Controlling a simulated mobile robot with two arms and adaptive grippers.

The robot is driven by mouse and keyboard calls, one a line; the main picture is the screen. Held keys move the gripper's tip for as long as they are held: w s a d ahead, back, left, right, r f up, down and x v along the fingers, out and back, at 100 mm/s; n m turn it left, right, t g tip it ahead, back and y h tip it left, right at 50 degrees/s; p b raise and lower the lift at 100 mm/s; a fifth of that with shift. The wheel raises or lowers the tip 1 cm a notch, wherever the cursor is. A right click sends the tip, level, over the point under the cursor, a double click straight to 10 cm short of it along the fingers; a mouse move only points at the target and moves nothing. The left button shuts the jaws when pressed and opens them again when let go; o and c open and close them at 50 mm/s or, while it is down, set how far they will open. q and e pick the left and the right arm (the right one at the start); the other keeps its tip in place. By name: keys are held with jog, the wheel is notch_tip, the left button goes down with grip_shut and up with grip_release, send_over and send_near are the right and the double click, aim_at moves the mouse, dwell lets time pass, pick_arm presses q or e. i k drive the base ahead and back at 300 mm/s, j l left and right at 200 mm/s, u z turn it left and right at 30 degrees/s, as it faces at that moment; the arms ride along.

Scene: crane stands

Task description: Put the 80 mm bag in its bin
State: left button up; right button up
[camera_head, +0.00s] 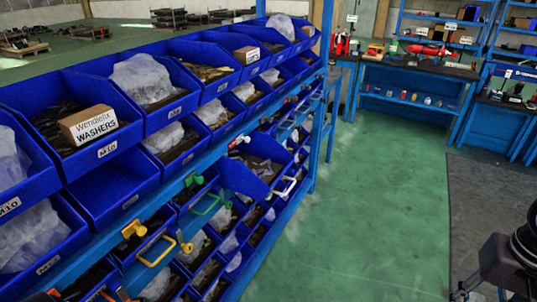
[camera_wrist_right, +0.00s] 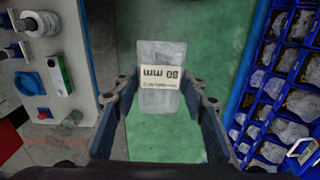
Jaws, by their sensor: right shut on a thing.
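The 80 mm bag (camera_wrist_right: 160,103) is a clear plastic bag with a cream label, which reads upside down in the right wrist view. My right gripper (camera_wrist_right: 160,84) is shut on it, one finger on each side, and holds it above the green floor. In the head view, a dark part of my right arm shows at the lower right edge; the bag does not show there. A blue rack of bins (camera_head: 183,123) fills the left. One bin (camera_head: 103,207) looks empty; the labels are too small to read for sizes. My left gripper is out of view.
A box marked washers (camera_head: 89,126) sits in a near bin. Coloured handles, one yellow (camera_head: 157,251), stick out from the rack. The green floor (camera_head: 370,190) is clear in the middle. A workbench (camera_head: 420,72) stands at the back.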

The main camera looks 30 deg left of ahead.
aim_at(261, 167)
jog(key=i+z, duration=0.15)
jog(key=i, duration=0.65)
jog(key=i+j+z, duration=0.15)
jog(key=i, duration=0.65)
jog(key=i+l+z, duration=0.1)
jog(key=i, duration=0.55)
jog(key=i+l+z, duration=0.1)
jog(key=i, duration=0.6)
jog(key=u, duration=3.6)
